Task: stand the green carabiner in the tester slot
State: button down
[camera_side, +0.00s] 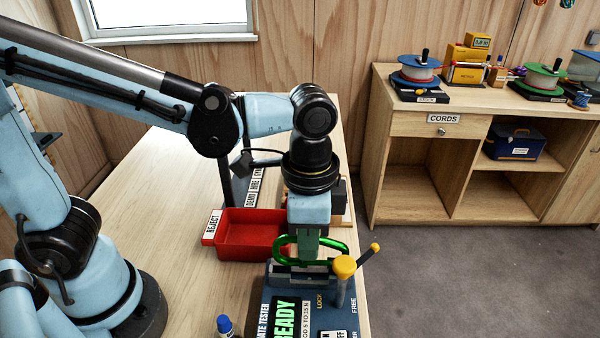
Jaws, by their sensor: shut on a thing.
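The green carabiner (283,252) is at the far end of the gate tester (276,289). My gripper (307,243) points down and is shut on the carabiner, over the tester's grey slot block (301,272). The carabiner stands on its long edge, lengthwise left to right. I cannot tell whether its lower edge is inside the slot or just above it. My gripper hides the middle of the carabiner. The tester's screen reads READY. Its yellow-knobbed lever (344,268) stands close to the carabiner's right end.
A red REJECT bin (246,236) stands just behind and left of the tester. A blue-capped marker (225,325) is at the front. The table (190,215) is clear on the left. A wooden cabinet (455,150) with spools stands at the back right, beyond a floor gap.

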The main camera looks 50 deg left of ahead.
jog(key=shift+f, duration=0.2)
jog(key=shift+f, duration=1.1)
jog(key=shift+f, duration=0.6)
jog(key=c, duration=1)
grip_release()
notch_tip(320, 180, up, 12)
jog(key=shift+f, duration=0.1)
jog(key=shift+a, duration=0.2)
jog(key=a+f+n+t, duration=0.2)
jog(key=a+n, duration=0.1)
jog(key=a, duration=0.2)
jog(key=w+a+f+n+t, duration=0.1)
jog(key=a+f+n+t, duration=0.1)
jog(key=a, duration=0.3)
jog(key=w+a+f+n+t, duration=0.1)
jog(key=a+f+n+t, duration=0.1)
jog(key=a, duration=0.4)
jog(key=shift+n+t, duration=0.6)
jog(key=shift+n, duration=0.4)
